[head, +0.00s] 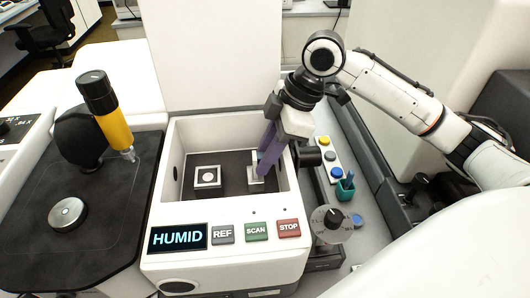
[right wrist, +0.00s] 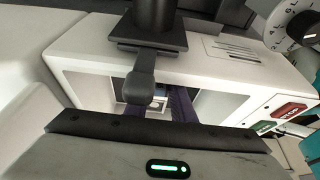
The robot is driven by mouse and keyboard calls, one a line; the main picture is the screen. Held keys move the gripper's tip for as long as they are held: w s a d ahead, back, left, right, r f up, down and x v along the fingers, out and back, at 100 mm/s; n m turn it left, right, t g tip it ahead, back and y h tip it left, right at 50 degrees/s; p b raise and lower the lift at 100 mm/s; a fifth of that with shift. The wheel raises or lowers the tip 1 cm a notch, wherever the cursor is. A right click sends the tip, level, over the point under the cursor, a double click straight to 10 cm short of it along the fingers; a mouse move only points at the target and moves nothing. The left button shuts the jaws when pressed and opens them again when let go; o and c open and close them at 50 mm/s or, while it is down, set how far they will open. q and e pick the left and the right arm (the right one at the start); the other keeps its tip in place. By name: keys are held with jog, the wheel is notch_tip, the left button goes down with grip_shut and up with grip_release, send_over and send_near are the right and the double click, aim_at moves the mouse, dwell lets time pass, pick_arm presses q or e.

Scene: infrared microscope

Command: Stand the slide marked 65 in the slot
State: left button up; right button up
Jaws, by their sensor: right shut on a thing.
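My right gripper (head: 262,176) reaches down into the open chamber from the upper right, its purple fingers shut on a thin pale slide (head: 254,158). Only an edge of the slide shows beside the fingers, and no number on it can be read. A small silver block (head: 255,186) stands on the dark chamber floor right at the fingertips. The fingers hide its slot, so I cannot tell whether the slide is in it. In the right wrist view, the purple fingers (right wrist: 182,104) show inside the chamber, but the slide is not clear. My left gripper is out of view.
A square silver holder with a round centre (head: 207,177) sits left in the chamber. White walls (head: 172,170) enclose it. In front are a HUMID display (head: 178,237) and REF, SCAN and STOP buttons (head: 289,228).

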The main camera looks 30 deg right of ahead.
jog(key=shift+f, duration=0.35)
jog(key=o, duration=1.1)
jog(key=shift+c, duration=0.2)
